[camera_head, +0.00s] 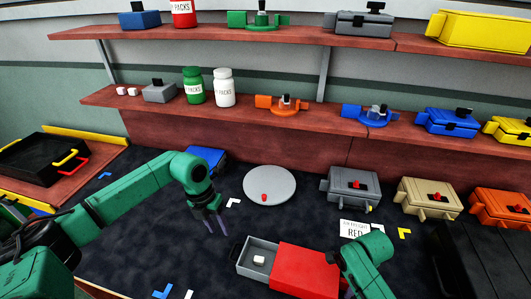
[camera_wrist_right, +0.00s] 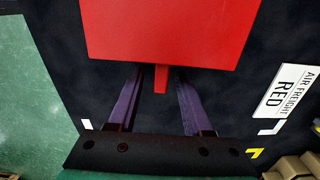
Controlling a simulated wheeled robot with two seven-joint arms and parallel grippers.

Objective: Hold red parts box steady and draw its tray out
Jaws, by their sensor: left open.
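The red parts box (camera_head: 303,270) lies on the dark table near the front. Its grey tray (camera_head: 262,243) sticks out of its left side, showing a white block (camera_head: 259,260) inside and a dark handle (camera_head: 237,249) at its left end. My left gripper (camera_head: 214,228) is open and empty, pointing down, behind and left of the tray and apart from the handle. My right gripper (camera_wrist_right: 160,72) is at the box's right end. In the right wrist view its fingers stand apart on either side of the box's red tab (camera_wrist_right: 160,84), with gaps showing on both sides.
A white label reading RED (camera_head: 355,230) lies behind the box. A round grey plate (camera_head: 269,186) with a small red piece lies farther back. Grey (camera_head: 353,187), tan (camera_head: 429,198) and orange (camera_head: 499,208) boxes stand at right. A blue box (camera_head: 206,158) is behind my left arm.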

